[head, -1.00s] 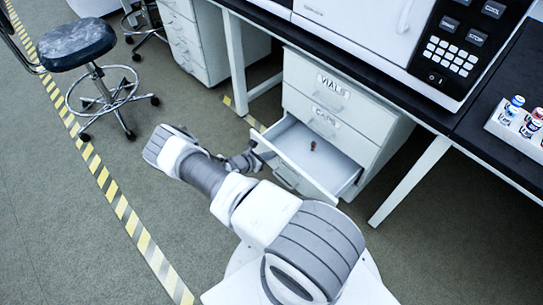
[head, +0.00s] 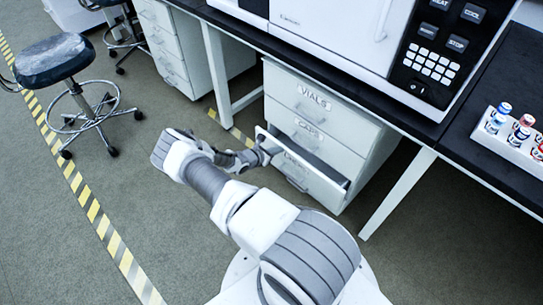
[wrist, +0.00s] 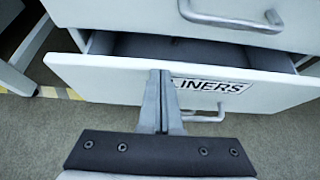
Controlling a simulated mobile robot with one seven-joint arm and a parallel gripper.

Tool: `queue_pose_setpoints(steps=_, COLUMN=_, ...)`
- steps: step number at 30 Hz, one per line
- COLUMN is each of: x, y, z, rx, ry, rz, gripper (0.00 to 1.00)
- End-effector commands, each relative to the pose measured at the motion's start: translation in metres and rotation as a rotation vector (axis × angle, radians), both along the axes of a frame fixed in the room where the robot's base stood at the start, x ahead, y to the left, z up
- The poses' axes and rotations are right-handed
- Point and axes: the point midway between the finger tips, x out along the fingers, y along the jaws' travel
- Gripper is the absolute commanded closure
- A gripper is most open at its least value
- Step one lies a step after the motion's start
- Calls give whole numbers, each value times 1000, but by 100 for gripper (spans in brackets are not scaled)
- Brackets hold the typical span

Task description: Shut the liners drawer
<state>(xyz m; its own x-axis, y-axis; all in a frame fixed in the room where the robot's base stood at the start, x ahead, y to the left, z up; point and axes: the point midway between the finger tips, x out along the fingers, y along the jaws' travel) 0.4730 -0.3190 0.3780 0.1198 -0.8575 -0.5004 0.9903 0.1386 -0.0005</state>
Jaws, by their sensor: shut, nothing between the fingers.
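The liners drawer (wrist: 110,80) is the third one down, below VIALS and CAPS, and its LINERS label shows in the wrist view. It stands partly open, with a narrow dark gap behind its front. In the head view the drawer (head: 328,172) sticks out a little from the white cabinet (head: 345,135). My gripper (wrist: 161,75) is shut and empty, its fingertips at the upper part of the drawer front, just left of the label. It seems to touch the front. In the head view my gripper (head: 268,147) is at the drawer's left part, and the fingertips are hard to make out.
The CAPS drawer (head: 310,130) above is closed, and its handle (wrist: 235,20) shows above my gripper in the wrist view. A table leg (head: 398,192) stands right of the cabinet. A stool (head: 55,60) stands at the left on open floor.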

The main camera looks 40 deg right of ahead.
Motion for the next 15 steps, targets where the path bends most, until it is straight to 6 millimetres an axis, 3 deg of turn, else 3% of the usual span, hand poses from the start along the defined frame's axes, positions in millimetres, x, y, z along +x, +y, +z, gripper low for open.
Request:
queue_pose_setpoints(steps=6, x=2, y=-13, z=0, rx=-1, ry=-1, rz=0, gripper=100)
queue_pose_setpoints(steps=15, x=2, y=-14, z=0, rx=0, ry=0, rz=0, gripper=100)
